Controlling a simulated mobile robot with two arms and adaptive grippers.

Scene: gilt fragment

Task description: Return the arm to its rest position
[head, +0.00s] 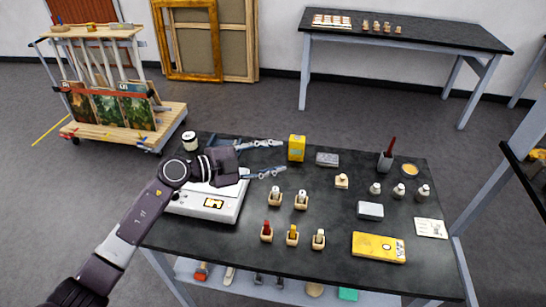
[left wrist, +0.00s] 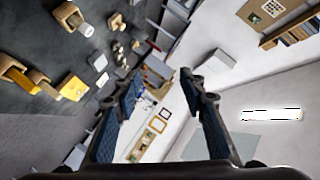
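My left arm reaches in from the lower left of the head view. My left gripper (head: 268,158) is above the back left part of the dark table (head: 335,258), over and beside a white device (head: 207,207) with a small display. Its two fingers are spread apart with nothing between them. The left wrist view also shows the open gripper (left wrist: 155,88), with empty space between the fingertips. The gripper and wrist hide part of the white device. My right gripper is not in the head view.
Several small bottles in wooden holders (head: 292,237) stand near the table's middle. A wooden cart (head: 120,130) stands left. A second table (head: 420,37) is behind, with open floor between.

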